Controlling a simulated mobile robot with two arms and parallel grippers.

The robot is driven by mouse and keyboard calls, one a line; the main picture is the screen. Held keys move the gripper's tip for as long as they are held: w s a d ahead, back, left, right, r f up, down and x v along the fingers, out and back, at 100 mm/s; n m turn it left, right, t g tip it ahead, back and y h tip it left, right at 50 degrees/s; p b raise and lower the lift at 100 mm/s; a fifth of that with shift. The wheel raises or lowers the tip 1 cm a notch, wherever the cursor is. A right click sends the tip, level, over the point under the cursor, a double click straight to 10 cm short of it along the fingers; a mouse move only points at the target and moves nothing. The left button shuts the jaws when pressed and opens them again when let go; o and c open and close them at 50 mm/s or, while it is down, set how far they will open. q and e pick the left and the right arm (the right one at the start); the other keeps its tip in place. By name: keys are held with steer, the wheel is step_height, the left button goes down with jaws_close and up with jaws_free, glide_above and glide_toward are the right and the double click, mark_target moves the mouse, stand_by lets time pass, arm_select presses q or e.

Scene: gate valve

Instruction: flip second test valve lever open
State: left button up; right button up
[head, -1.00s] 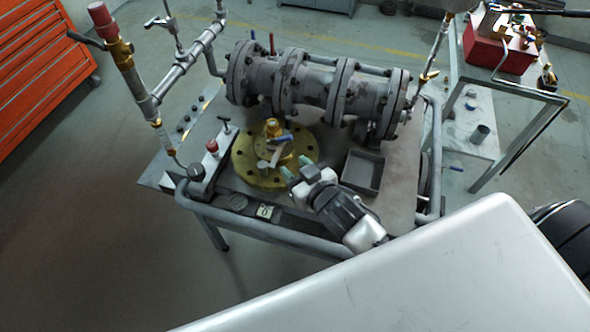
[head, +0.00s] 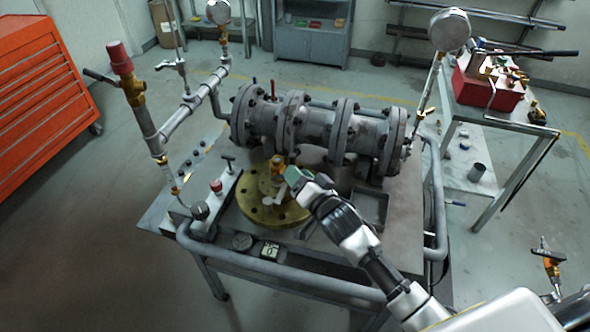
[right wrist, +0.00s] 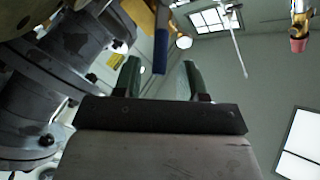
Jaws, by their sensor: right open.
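A brass valve (head: 277,163) stands on the round yellow flange (head: 262,213) on the cart. My right gripper (head: 292,177) is at this valve, over the flange, and hides part of it. In the right wrist view, the open right gripper (right wrist: 160,78) has its two greenish fingers apart. A blue lever (right wrist: 160,50) shows between the fingers in that picture. I cannot tell whether they touch it. The blue lever is hidden behind my gripper in the head view. My left gripper is not in view.
A grey flanged pipe body (head: 315,130) lies behind the flange. A shallow tray (head: 370,207) sits at its right. A pipe with a red-capped valve (head: 122,60) rises at the left. A side table holds a red box (head: 490,85). A tubular rail (head: 280,277) borders the cart.

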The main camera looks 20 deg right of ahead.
steer(key=shift+x, duration=0.85)
steer(key=shift+c, duration=0.3)
jaws_close()
